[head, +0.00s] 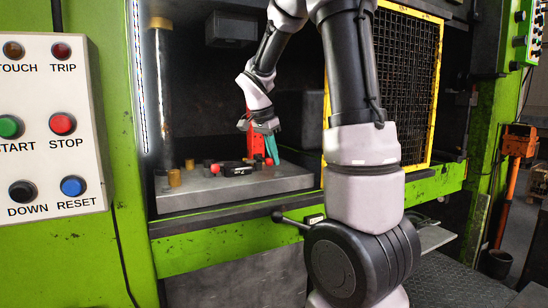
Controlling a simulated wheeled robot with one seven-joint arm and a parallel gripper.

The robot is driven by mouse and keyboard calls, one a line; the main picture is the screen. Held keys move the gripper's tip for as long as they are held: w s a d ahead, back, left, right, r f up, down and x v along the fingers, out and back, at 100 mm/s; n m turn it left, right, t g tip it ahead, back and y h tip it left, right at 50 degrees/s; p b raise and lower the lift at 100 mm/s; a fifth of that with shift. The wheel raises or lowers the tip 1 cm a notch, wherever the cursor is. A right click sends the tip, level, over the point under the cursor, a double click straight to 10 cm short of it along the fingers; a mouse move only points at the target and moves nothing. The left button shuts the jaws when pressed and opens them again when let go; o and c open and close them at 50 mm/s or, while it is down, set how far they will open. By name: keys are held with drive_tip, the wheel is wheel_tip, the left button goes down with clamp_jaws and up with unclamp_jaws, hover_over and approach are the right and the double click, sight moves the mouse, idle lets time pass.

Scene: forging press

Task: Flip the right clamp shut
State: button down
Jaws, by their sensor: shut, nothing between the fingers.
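My gripper (271,147) is inside the press opening, pointing down over the bed, its teal fingers shut and empty. A red upright part (254,143), apparently a clamp handle, stands just left of the fingers. Whether they touch it cannot be told. A black clamp-like piece with red ends (235,169) lies low on the bed, in front and to the left of the gripper. I cannot tell for certain which of these belongs to the right clamp; its base is partly hidden.
The grey press bed (235,190) carries small brass and red pieces at its left. A yellow-framed mesh guard (408,85) stands right of the opening. A green frame beam (230,245) runs below, and a button panel (50,125) is at left.

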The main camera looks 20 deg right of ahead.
drive_tip(key=shift+a, duration=0.1)
drive_tip(key=shift+d+f, duration=0.1)
drive_tip(key=shift+d, duration=0.15)
drive_tip(key=d, duration=0.3)
drive_tip(key=shift+w+f, duration=0.25)
drive_tip(key=shift+w, duration=0.1)
drive_tip(key=shift+w+d+r, duration=0.1)
drive_tip(key=shift+w+r, duration=0.05)
drive_tip(key=shift+r, duration=0.55)
drive_tip(key=w+v, duration=0.1)
drive_tip(key=v, duration=0.7)
drive_tip(key=shift+s+r, duration=0.25)
drive_tip(key=shift+s, duration=0.25)
drive_tip(key=s+a+n+t+y, duration=0.2)
drive_tip(key=s+a+n, duration=0.3)
drive_tip(key=s, duration=0.5)
drive_tip(key=s+a+n+t+y, duration=0.3)
drive_tip(key=s+a+n+t, duration=0.1)
drive_tip(key=s, duration=0.7)
drive_tip(key=shift+a+r+n, duration=0.2)
drive_tip(key=shift+a+n, duration=0.4)
drive_tip(key=shift+a, duration=0.2)
